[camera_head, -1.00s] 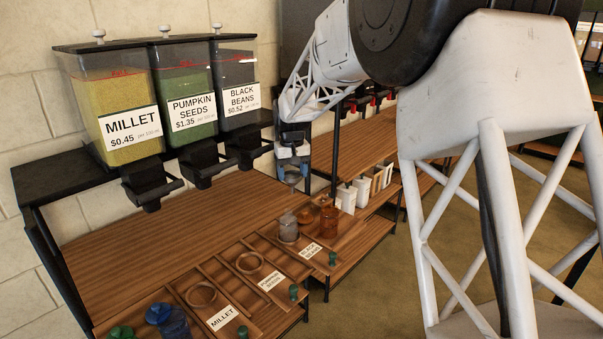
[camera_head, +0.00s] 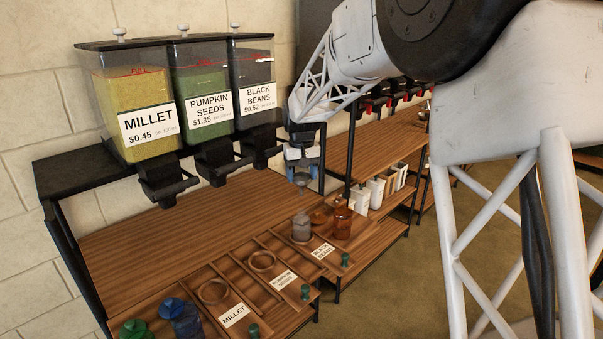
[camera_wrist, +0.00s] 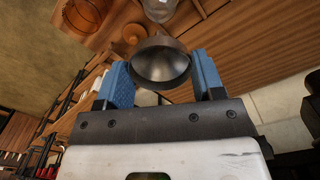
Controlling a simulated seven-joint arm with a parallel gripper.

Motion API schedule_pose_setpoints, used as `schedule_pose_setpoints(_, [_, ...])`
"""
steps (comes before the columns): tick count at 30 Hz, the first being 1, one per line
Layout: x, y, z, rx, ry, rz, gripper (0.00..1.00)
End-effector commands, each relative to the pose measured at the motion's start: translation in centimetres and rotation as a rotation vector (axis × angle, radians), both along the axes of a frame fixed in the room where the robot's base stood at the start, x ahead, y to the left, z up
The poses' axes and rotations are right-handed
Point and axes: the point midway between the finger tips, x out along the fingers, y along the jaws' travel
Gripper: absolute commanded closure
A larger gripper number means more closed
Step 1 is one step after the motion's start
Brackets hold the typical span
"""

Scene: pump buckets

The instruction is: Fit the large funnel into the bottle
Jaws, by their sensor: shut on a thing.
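My gripper (camera_head: 302,160) has blue fingers, shut on a dark grey funnel (camera_wrist: 160,62). The funnel's wide round mouth shows between the fingers in the wrist view. In the head view the funnel (camera_head: 300,178) hangs below the fingers and looks small and partly hidden. A clear bottle (camera_head: 302,228) stands upright at the head of the black beans slot, below the funnel in the picture, with a gap between them. The wrist view shows clear glass (camera_wrist: 160,8) at its top edge, just beyond the funnel. The funnel's spout is hard to make out.
An amber jar (camera_head: 341,223) and a brown lid-like piece (camera_head: 318,215) are close right of the bottle. Dispensers (camera_head: 209,95) with black spouts hang at the left. A blue jar (camera_head: 186,320) and green piece (camera_head: 135,330) are at the front left. Bare wood (camera_head: 190,228) lies left of the bottle.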

Motion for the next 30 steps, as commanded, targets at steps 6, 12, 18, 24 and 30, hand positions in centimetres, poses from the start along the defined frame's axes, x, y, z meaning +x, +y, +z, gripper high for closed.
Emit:
schedule_pose_setpoints(6, [0.0,0.0,-1.1,0.0,0.001,0.0,0.53])
schedule_pose_setpoints(12, [0.0,0.0,-2.2,0.0,0.0,0.0,0.53])
schedule_pose_setpoints(18, [0.0,0.0,-3.0,0.001,0.001,0.0,0.53])
schedule_pose_setpoints(24, [0.0,0.0,-3.3,0.001,0.0,0.0,0.53])
schedule_pose_setpoints(30, [0.0,0.0,-3.3,0.001,0.0,0.0,0.53])
